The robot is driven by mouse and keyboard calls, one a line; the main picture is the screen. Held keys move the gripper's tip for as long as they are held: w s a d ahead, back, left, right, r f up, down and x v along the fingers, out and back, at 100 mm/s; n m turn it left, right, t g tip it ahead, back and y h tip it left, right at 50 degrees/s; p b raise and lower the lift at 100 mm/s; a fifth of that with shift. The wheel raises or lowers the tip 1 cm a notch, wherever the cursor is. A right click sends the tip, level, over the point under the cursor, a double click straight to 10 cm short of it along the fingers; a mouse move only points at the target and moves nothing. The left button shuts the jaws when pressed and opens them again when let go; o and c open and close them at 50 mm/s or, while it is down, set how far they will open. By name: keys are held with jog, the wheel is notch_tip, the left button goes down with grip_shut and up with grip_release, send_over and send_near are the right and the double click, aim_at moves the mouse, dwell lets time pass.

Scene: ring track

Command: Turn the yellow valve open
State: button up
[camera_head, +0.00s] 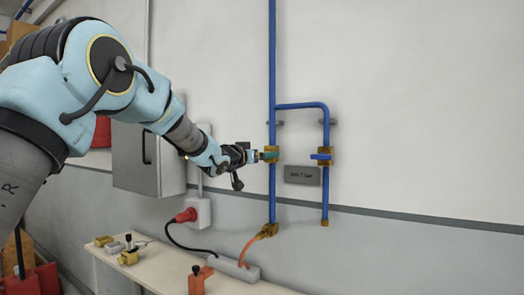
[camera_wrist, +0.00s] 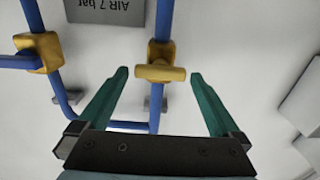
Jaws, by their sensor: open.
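The yellow valve (camera_wrist: 160,52) sits on a vertical blue pipe on the wall. Its yellow handle (camera_wrist: 160,72) lies crosswise to the pipe in the wrist view. My gripper (camera_wrist: 160,75) is open, with one teal finger on each side of the handle. Gaps show between both fingertips and the handle, so I see no contact. In the head view my gripper (camera_head: 268,155) is at the left valve (camera_head: 272,164), partly covering it; the handle cannot be made out there.
A second brass valve (camera_head: 324,150) with a blue handle is on the parallel pipe to the right. A grey "AIR 7 bar" plate (camera_head: 302,175) hangs between the pipes. A grey cabinet (camera_head: 150,158) and socket (camera_head: 198,210) are left. A bench (camera_head: 160,265) with small items stands below.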

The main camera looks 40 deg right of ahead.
jog(key=shift+w+d, duration=0.15)
jog(key=shift+d, duration=0.25)
jog(key=shift+c, duration=0.2)
jog(key=c, duration=1.2)
jog(key=shift+f+m+b, duration=0.1)
jog(key=shift+m+b, duration=0.25)
jog(key=shift+m, duration=0.05)
jog(key=shift+s+f+m+b, duration=0.15)
jog(key=shift+m+b, duration=2.55)
jog(key=shift+m, duration=1.6)
jog(key=shift+s+m+b, duration=0.1)
jog(key=shift+m+b, duration=2.6)
jog(key=shift+m, duration=1.6)
